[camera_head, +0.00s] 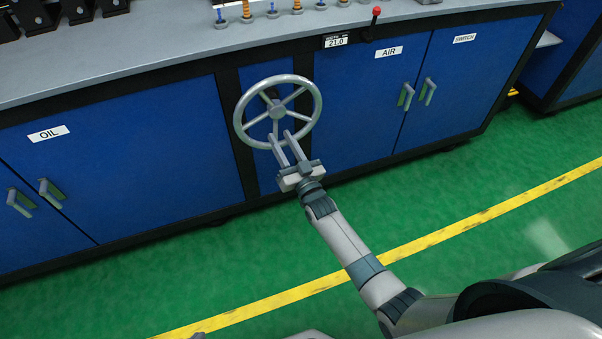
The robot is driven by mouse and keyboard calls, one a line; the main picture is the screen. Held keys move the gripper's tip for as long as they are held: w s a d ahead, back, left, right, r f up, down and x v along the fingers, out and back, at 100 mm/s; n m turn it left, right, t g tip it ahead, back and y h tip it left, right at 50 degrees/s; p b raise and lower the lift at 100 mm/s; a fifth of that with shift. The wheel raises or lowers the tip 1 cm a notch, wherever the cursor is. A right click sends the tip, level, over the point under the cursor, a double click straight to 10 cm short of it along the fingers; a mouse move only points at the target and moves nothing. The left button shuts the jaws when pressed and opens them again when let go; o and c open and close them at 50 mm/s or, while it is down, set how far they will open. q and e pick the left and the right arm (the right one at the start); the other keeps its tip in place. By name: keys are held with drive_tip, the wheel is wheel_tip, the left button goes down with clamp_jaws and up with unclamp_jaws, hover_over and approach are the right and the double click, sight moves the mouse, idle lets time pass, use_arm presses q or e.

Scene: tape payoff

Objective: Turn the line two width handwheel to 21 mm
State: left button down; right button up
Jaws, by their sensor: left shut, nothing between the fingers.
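The grey spoked handwheel (313,115) stands upright on the front of the blue cabinet. Above it, to the right, a small display (336,41) reads 21.0. My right gripper (280,134) reaches up to the wheel from the lower right. Its two fingers are apart, with a visible gap between them, and cross the lower rim near the bottom spoke. I cannot tell whether they touch it. Only a small grey tip of my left gripper (198,336) shows at the bottom edge, well away from the wheel.
Cabinet doors marked OIL (140,150) and AIR (355,100) flank the wheel. A red-knobbed lever (373,22) stands beside the display. Several small spools (272,10) stand on the grey worktop (120,60). The green floor (480,190) with a yellow line is clear.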

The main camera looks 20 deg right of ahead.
use_arm(q)
drive_tip(key=shift+s+a+f, duration=0.1)
drive_tip(key=shift+s+a, duration=0.1)
drive_tip(key=shift+a, duration=0.25)
use_arm(e)
drive_tip(key=v, duration=1.2)
drive_tip(key=shift+s, duration=0.3)
use_arm(q)
drive_tip(key=shift+w, duration=0.2)
use_arm(e)
drive_tip(key=shift+f, duration=0.1)
